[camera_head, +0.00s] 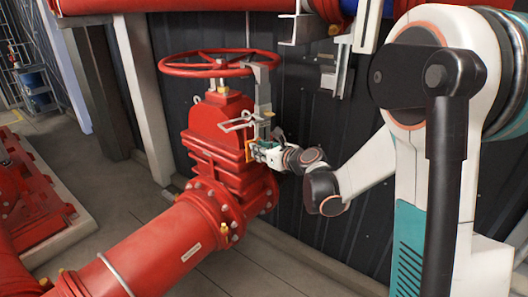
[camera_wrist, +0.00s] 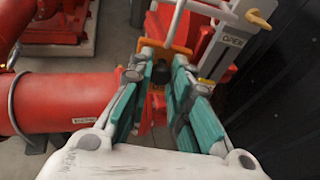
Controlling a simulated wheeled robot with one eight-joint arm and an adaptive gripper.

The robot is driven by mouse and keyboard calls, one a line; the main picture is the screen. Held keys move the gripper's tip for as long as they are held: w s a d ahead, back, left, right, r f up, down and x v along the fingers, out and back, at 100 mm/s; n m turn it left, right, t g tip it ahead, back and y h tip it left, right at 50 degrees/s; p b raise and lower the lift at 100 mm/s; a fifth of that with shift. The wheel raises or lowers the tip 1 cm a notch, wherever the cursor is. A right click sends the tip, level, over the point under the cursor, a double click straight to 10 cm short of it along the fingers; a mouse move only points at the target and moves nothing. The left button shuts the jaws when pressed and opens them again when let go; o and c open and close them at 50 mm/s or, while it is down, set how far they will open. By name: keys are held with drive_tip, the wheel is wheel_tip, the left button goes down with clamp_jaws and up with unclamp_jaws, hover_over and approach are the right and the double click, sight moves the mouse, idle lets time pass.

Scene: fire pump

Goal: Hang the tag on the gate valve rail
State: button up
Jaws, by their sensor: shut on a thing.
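My gripper (camera_wrist: 163,62) has teal fingers, shut on an orange tag (camera_wrist: 179,49) at their tips. In the head view, my gripper (camera_head: 257,151) is at the right side of the red gate valve (camera_head: 207,135), and the tag (camera_head: 249,153) shows as a thin orange edge. The pale wire rail (camera_head: 236,124) on the valve's grey bracket is just above the tag. I cannot tell whether the tag touches the rail.
A red handwheel (camera_head: 205,65) tops the valve. A grey upright bracket (camera_head: 262,88) stands beside it; its plate reads OPEN in the wrist view. A thick red pipe (camera_head: 150,245) runs to the front left. A dark corrugated wall (camera_head: 310,110) is close behind.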

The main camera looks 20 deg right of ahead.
sight(250, 142)
drive_tip(key=shift+w+a+p, duration=0.25)
drive_tip(key=shift+w+a, duration=0.05)
drive_tip(key=shift+w, duration=0.7)
drive_tip(key=shift+w+a+p, duration=0.2)
drive_tip(key=shift+w+a, duration=0.15)
drive_tip(key=shift+w, duration=0.6)
drive_tip(key=shift+w+a+p, duration=0.25)
drive_tip(key=shift+w+a, duration=0.05)
drive_tip(key=shift+w, duration=0.7)
drive_tip(key=shift+f+b, duration=1.15)
drive_tip(key=shift+f, duration=0.05)
drive_tip(key=shift+s, duration=0.1)
drive_tip(key=o, duration=0.9)
